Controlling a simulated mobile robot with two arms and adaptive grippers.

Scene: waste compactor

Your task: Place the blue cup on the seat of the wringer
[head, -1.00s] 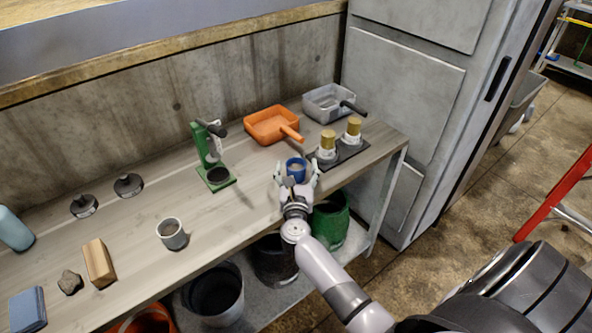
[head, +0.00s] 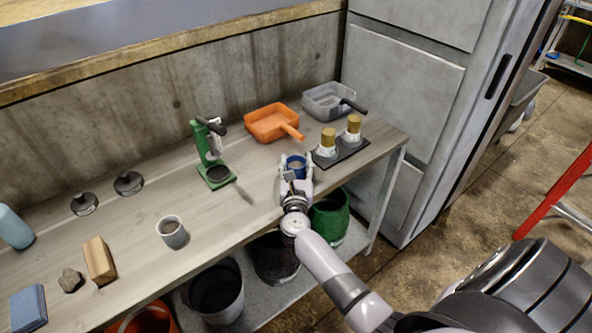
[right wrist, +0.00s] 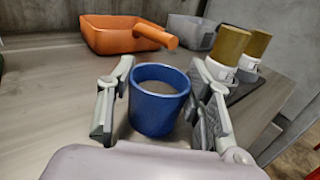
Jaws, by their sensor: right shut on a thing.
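The blue cup (head: 297,162) stands upright on the workbench near its front edge. It also shows in the right wrist view (right wrist: 158,108), open end up, between the two fingers. My right gripper (head: 296,167) is shut on the cup, one finger on each side. The green wringer (head: 206,145) stands on the bench to the left of the cup. Its seat (head: 218,175) is a dark round piece on the green base, below the black-tipped head, and no cup is on it. My left gripper is not in view.
An orange pan (head: 268,122) and a grey pan (head: 325,100) lie behind the cup. Two yellow-topped bottles (head: 328,140) stand on a dark tray just right of my gripper. A grey cup (head: 171,232) is left of the wringer.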

